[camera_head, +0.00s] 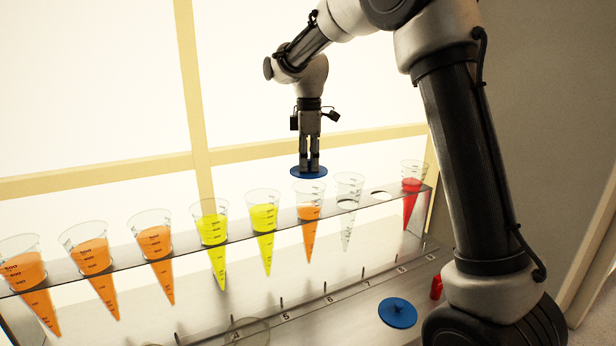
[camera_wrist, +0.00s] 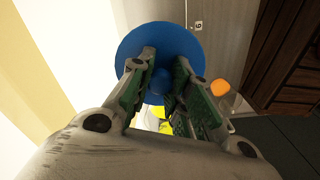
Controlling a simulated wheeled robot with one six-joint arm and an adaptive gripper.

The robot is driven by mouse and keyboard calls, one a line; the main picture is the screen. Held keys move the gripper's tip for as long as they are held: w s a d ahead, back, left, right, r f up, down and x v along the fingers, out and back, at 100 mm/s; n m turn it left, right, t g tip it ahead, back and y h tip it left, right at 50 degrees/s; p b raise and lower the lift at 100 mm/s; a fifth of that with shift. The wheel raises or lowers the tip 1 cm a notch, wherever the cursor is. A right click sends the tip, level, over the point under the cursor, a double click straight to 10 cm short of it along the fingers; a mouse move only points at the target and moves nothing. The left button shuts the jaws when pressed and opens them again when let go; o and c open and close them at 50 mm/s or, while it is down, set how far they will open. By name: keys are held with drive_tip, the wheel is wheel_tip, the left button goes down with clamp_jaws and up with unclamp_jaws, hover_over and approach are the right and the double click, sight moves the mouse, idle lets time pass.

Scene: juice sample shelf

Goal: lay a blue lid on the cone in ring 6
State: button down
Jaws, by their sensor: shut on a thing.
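My gripper (camera_head: 309,168) is shut on the knob of a blue lid (camera_head: 308,176) and holds it level in the air. The lid also shows in the wrist view (camera_wrist: 137,47), with its knob between the fingers. Below it in the head view stands a clear cone with orange juice (camera_head: 308,213), the sixth from the left in the rack; its top is open. There is a visible gap between the lid and this cone's rim. In the wrist view the lid hides most of what is beneath.
The metal rack (camera_head: 185,243) holds more orange cones to the left, two yellow cones (camera_head: 263,217), a clear empty cone (camera_head: 348,190) and a red cone (camera_head: 411,186). One ring (camera_head: 381,196) is empty. Another blue lid (camera_head: 397,313) lies at the front, near a red object (camera_head: 436,287).

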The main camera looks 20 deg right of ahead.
sight(309, 166)
drive_tip(key=shift+f, duration=2)
drive_tip(key=shift+f, duration=0.15)
drive_tip(key=c, duration=1.3)
unclamp_jaws()
